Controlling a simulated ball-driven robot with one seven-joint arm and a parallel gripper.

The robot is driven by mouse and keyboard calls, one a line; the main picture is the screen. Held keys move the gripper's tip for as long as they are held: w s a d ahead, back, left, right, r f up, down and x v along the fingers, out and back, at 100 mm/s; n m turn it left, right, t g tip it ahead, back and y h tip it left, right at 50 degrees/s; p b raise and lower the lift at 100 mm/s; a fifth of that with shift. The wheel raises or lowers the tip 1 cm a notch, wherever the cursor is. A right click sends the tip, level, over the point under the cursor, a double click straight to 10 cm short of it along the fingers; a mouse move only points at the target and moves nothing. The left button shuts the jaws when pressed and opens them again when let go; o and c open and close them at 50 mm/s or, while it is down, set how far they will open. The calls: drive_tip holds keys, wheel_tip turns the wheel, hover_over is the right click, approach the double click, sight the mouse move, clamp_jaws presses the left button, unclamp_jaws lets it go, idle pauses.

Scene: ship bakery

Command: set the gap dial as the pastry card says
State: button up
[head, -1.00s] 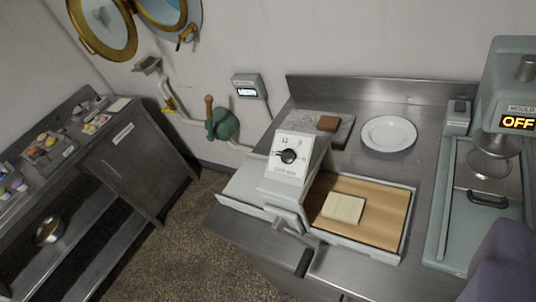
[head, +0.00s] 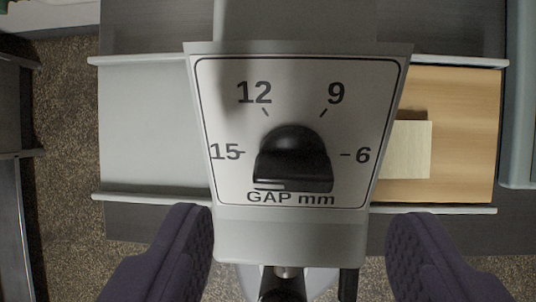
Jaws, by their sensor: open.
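The gap dial is a black knob (head: 292,158) on a white face plate (head: 225,180) marked 15, 12, 9 and 6, with "GAP mm" below. The plate is on the grey machine housing (head: 290,240). A short pale line shows at the knob's lower left edge, but I cannot tell for sure which mark the knob points to. My gripper (head: 305,235) is open, its two dark padded fingers wide apart at the lower left and lower right. They are nearer the camera than the dial and do not touch the knob. No pastry card shows now.
A pale grey tray (head: 150,130) extends left of the dial. A wooden board (head: 465,135) lies on the right with a pale dough slab (head: 410,150) on it. A metal shaft and a black handle (head: 348,285) are below the housing.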

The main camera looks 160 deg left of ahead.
sight(300, 182)
drive_tip(key=b+x, duration=0.1)
drive_tip(key=x, duration=0.3)
drive_tip(key=shift+w+a+f, duration=0.1)
drive_tip(key=shift+a+f, duration=0.05)
drive_tip(key=shift+c, duration=0.2)
drive_tip(key=c, duration=1)
drive_tip(key=m+y+b, duration=0.1)
drive_tip(key=m, duration=0.4)
drive_tip(key=shift+m, duration=0.4)
drive_tip(key=m, duration=0.1)
drive_tip(key=m+b, duration=0.1)
drive_tip(key=m, duration=0.3)
drive_tip(key=shift+d, duration=0.25)
drive_tip(key=shift+m, duration=0.3)
